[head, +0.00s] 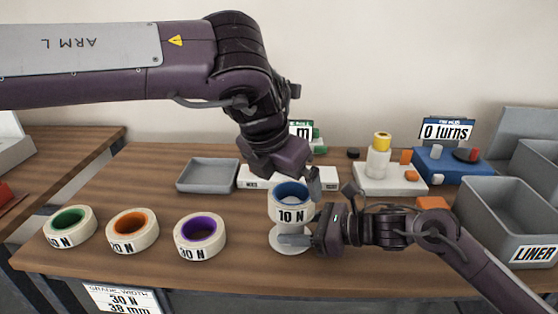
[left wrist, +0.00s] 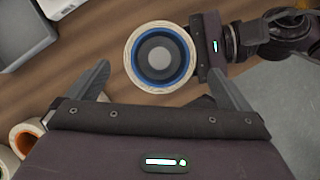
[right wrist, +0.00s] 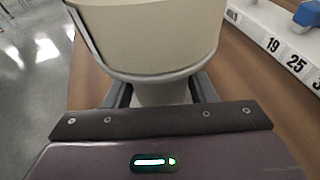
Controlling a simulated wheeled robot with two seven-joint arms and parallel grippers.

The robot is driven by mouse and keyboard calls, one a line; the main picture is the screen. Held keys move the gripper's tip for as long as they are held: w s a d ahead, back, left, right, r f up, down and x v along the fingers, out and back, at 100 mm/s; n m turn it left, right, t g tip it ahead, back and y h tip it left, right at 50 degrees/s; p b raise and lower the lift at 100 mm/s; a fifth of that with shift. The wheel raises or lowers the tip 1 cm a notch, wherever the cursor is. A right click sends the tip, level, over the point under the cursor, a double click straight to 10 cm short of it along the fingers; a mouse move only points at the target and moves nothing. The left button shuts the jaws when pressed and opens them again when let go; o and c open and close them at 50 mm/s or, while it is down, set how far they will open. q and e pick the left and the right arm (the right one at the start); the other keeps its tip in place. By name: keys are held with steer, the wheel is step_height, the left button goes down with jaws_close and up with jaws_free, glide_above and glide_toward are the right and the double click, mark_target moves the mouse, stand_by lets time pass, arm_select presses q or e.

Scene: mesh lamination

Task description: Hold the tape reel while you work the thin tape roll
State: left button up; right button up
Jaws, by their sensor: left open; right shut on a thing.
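The tape reel (head: 275,235) is a pale stand with a round foot near the middle of the table. A cream tape roll with a blue core, marked 10 N (head: 290,214), sits upright on top; it also shows in the left wrist view (left wrist: 136,72) and the right wrist view (right wrist: 150,35). My right gripper (head: 293,240) comes in from the right and is shut on the reel's narrow neck (right wrist: 160,94), below the roll. My left gripper (head: 298,180) is open and empty just above and behind the roll.
Rolls with green (head: 70,226), orange (head: 132,230) and purple (head: 199,236) cores lie at the left. A grey tray (head: 207,175) is behind them. A white base with a bottle (head: 378,163), a blue block (head: 447,165) and a LINER bin (head: 500,205) stand at the right.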

mark_target(294, 198)
arm_select(q)
steer(key=x, duration=0.5)
steer(key=shift+w+d+f, duration=0.1)
steer(key=shift+w+f, duration=0.05)
steer(key=shift+f, duration=0.2)
steer(key=c, duration=1.1)
steer(key=shift+r, duration=0.3)
steer(key=shift+r, duration=1.3)
steer(key=shift+r, duration=0.1)
steer(key=shift+r, duration=2.15)
arm_select(e)
steer(key=o, duration=1.5)
steer(key=shift+c, duration=0.2)
